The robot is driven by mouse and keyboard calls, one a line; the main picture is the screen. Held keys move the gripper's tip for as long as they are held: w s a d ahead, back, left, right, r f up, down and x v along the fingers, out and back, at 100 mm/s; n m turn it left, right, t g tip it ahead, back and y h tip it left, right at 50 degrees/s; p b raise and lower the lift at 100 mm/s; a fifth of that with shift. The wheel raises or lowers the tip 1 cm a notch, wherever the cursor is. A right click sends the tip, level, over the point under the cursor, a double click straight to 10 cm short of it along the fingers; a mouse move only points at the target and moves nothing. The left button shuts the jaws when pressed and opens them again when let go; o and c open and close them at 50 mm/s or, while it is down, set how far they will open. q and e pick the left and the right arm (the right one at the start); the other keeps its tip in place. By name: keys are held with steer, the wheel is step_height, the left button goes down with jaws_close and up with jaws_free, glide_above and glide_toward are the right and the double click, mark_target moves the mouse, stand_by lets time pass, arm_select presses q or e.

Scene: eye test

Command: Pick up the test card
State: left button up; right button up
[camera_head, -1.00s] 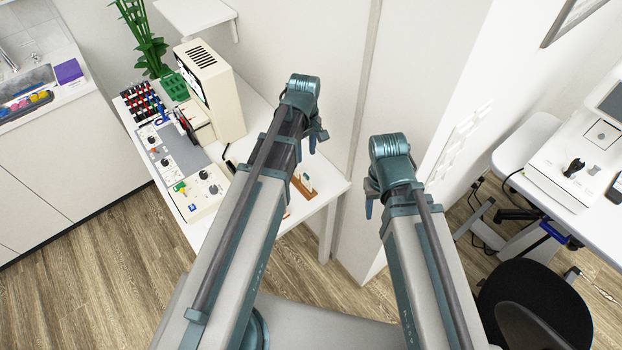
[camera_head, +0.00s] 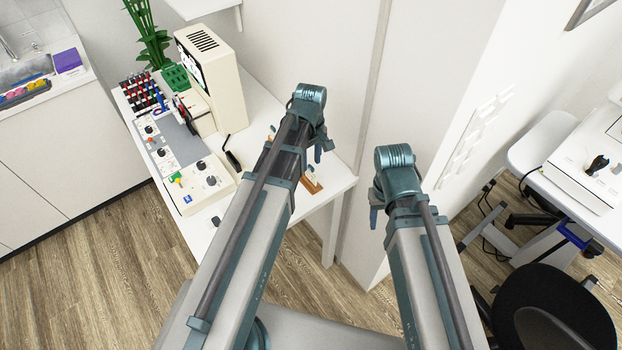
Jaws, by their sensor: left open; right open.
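I cannot make out for sure which thing is the test card. A small pale piece on a brown wooden stand (camera_head: 312,186) is at the right end of the white table (camera_head: 335,186), partly behind my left arm. A white panel with black marks (camera_head: 189,67) shows on the face of the beige box. My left gripper (camera_head: 321,148) is open, near the table's right end in the picture, mostly hidden behind its wrist. My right gripper (camera_head: 375,208) is open, right of the table, also mostly hidden behind its wrist. I see nothing held in either.
The beige box (camera_head: 222,85), a grey panel with knobs (camera_head: 180,160), a rack of coloured pieces (camera_head: 141,92) and a green plant (camera_head: 147,35) crowd the table's left. A sink counter (camera_head: 72,92) stands left. A black chair (camera_head: 555,300) and second desk (camera_head: 545,140) stand right.

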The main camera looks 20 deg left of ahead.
mark_target(311, 167)
arm_select(q)
steer(key=shift+d+f+b, duration=0.1)
steer(key=shift+f+b, duration=2.55)
steer(key=shift+r, duration=0.1)
jaws_close()
